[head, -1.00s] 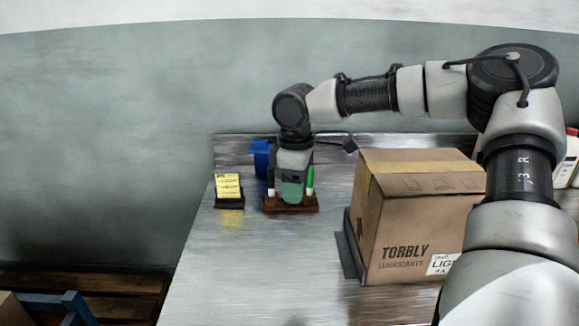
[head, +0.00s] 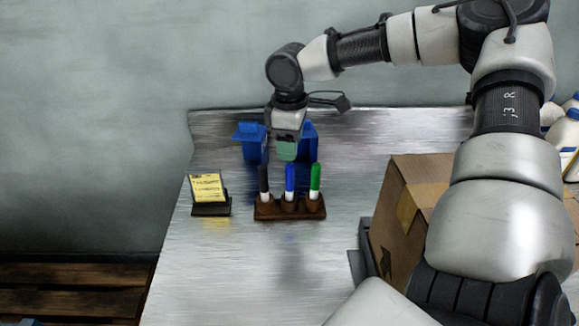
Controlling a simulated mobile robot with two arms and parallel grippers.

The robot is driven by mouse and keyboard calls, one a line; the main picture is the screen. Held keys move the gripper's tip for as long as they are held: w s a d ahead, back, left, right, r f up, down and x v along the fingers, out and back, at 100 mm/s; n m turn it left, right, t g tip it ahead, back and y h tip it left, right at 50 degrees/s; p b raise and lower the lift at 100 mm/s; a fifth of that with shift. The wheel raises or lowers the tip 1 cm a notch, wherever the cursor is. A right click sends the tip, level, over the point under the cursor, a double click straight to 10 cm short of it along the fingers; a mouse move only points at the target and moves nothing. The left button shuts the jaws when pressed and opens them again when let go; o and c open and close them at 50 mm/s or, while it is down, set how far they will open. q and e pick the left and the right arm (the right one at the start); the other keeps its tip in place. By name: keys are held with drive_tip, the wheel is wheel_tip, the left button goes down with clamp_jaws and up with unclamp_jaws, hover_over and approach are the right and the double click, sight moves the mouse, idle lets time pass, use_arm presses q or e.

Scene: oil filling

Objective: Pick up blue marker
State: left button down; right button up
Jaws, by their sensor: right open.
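The blue marker (head: 290,179) stands upright in the middle hole of a brown wooden holder (head: 290,213) on the metal table. A black marker (head: 263,180) stands to its left and a green marker (head: 315,178) to its right. My right gripper (head: 287,155) is above and behind the blue marker in the head view, pointing down, open and empty. Its green fingertip area ends just above the marker's cap; the exact gap in depth is hard to tell. My left gripper is not in view.
A black stand with yellow notes (head: 208,189) is left of the holder. Blue objects (head: 250,143) stand behind the gripper. A cardboard box (head: 406,205) is at the right, partly behind my arm, with white bottles (head: 565,135) beyond. The table front is clear.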

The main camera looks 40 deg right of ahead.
sight(290, 165)
wheel_tip(290, 165, down, 7)
drive_tip(key=shift+r, duration=0.2)
drive_tip(key=shift+c, duration=0.4)
